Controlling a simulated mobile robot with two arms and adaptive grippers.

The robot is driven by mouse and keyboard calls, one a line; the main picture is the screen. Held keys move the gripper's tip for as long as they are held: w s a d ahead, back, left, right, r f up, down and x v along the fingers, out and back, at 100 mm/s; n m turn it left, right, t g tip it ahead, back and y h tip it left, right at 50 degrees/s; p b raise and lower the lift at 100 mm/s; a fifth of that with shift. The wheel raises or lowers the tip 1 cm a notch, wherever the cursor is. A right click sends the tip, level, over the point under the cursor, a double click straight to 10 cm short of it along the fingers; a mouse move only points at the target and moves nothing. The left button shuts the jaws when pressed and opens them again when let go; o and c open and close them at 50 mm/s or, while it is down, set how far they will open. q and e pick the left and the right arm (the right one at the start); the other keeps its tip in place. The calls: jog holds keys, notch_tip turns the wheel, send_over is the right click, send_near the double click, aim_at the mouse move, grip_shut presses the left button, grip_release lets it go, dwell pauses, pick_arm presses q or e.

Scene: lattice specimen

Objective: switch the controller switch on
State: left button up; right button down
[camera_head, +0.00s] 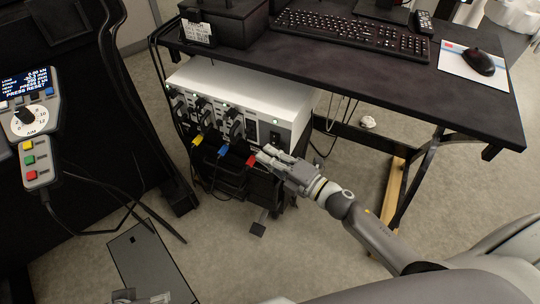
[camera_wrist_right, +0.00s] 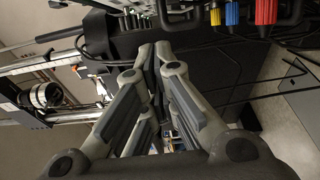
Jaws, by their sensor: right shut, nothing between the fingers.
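The controller (camera_head: 245,88) is a pale box under the desk, its front carrying several black connectors and small green lights. A small dark part that looks like the switch (camera_head: 276,137) sits at the right end of that front; its position is too small to read. My right gripper (camera_head: 262,156) is shut and empty, just below and in front of that end. I cannot tell whether it touches anything. In the right wrist view its fingers (camera_wrist_right: 152,55) are together. What seems to be my left gripper (camera_head: 145,298) shows only partly at the bottom edge; its fingers are unclear.
Yellow, blue and red plugs (camera_head: 223,150) with cables hang below the controller's front. The black desk (camera_head: 380,62) above holds a keyboard (camera_head: 350,32) and a mouse (camera_head: 479,61). A handset (camera_head: 36,130) with a lit display stands at the left.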

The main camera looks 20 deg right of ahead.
jog(key=v, duration=1)
jog(key=shift+p, duration=0.3)
